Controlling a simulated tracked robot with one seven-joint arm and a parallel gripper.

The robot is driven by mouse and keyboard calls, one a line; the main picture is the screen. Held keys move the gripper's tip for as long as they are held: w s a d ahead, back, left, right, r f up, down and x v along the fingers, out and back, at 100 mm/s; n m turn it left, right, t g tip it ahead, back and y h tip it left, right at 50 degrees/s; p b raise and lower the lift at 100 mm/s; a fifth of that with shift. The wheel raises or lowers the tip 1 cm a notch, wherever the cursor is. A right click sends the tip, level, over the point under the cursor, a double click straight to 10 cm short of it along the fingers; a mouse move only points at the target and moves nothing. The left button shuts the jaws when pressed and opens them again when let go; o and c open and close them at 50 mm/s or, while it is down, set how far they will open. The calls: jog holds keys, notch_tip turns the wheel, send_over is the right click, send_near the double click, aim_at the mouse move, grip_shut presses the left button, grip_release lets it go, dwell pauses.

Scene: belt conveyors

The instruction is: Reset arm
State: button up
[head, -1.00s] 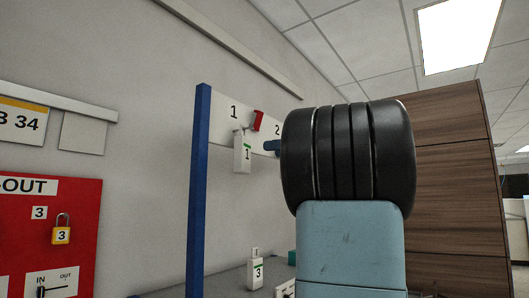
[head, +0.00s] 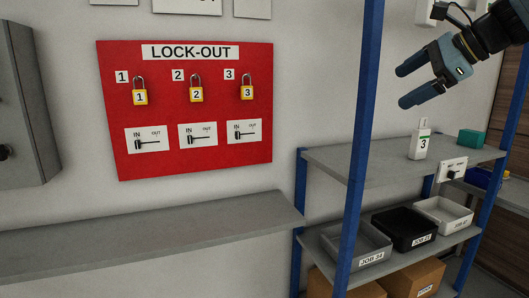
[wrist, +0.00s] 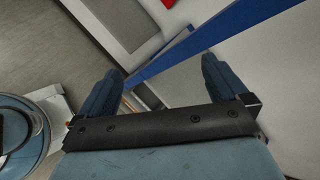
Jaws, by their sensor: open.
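My gripper (head: 420,85) is at the upper right of the head view, in front of the shelf rack and the pale wall. Its two blue fingers point left and are spread apart with nothing between them. In the wrist view both fingers (wrist: 158,88) are also apart and empty, with a blue post crossing behind them. The rest of my arm runs out of the head view at the right edge.
A blue rack post (head: 362,140) stands just left of my gripper. The rack's upper shelf (head: 350,158) holds a white block marked 3 (head: 419,145) and a teal box (head: 471,138). Trays sit below. A red lock-out board (head: 190,115) with three padlocks hangs left, above a grey ledge (head: 150,235).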

jog(key=s+a+f+n+g+h, duration=0.1)
jog(key=s+a+f+n+h, duration=0.2)
jog(key=s+f+n, duration=0.4)
jog(key=s+a+f+n+g+h, duration=0.2)
jog(key=s+a+f+n+h, duration=0.2)
jog(key=s+f+n, duration=0.3)
notch_tip(320, 180, down, 9)
jog(key=n, duration=0.4)
jog(key=shift+s+a+n, duration=0.2)
jog(key=shift+s+n, duration=0.05)
jog(key=shift+n, duration=0.15)
